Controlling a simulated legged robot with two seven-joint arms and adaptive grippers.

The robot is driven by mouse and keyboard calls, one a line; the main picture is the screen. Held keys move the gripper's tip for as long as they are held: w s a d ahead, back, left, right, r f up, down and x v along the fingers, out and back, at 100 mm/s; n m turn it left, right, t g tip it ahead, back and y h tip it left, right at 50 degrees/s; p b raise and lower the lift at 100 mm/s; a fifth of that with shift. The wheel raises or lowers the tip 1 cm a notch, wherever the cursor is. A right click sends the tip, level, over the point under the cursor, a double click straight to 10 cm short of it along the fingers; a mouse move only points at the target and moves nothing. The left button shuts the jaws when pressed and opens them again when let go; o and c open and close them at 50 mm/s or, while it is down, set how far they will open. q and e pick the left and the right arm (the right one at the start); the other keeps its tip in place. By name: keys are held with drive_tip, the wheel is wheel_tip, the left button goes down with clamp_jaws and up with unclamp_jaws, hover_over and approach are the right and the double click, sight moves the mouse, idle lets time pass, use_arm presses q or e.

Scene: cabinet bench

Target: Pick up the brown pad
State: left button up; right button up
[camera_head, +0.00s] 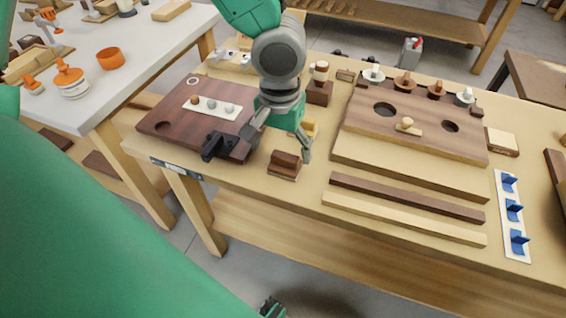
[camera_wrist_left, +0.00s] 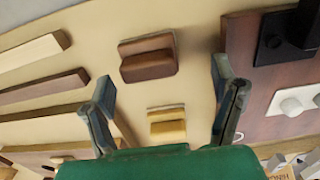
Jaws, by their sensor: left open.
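The brown pad (camera_head: 285,163) is a small stepped brown block with a raised back, lying on the wooden bench near its front edge. It also shows in the left wrist view (camera_wrist_left: 148,62), at the top centre beyond the fingers. My left gripper (camera_head: 281,146) is open and empty above the bench, just behind and above the brown pad. Its fingers (camera_wrist_left: 158,92) spread wide in the left wrist view, with a yellow pad (camera_wrist_left: 167,124) below and between them. My right gripper is not clearly seen.
A dark red-brown board (camera_head: 178,130) with a black block (camera_head: 217,146) and a white strip of knobs (camera_head: 212,107) lies left of the gripper. Right are a wooden board with holes (camera_head: 380,135) and two long bars (camera_head: 405,198). Blue hooks (camera_head: 514,211) are far right.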

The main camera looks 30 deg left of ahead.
sight(285, 154)
use_arm(q)
drive_tip(key=f, duration=0.3)
drive_tip(key=shift+w+d+b, duration=0.1)
drive_tip(key=shift+d+b, duration=0.15)
drive_tip(key=shift+b, duration=0.15)
drive_tip(key=shift+d+f, duration=0.2)
drive_tip(key=shift+d, duration=0.05)
drive_tip(key=shift+d+r, duration=0.1)
drive_tip(key=shift+d, duration=0.3)
drive_tip(key=shift+a, duration=0.3)
drive_tip(key=c, duration=1.3)
drive_tip(key=shift+o, duration=0.2)
drive_tip(key=shift+a, duration=0.2)
use_arm(e)
drive_tip(key=shift+d+f, duration=0.2)
drive_tip(key=shift+f, duration=0.5)
use_arm(q)
drive_tip(key=shift+d, duration=0.1)
use_arm(e)
drive_tip(key=shift+d, duration=0.1)
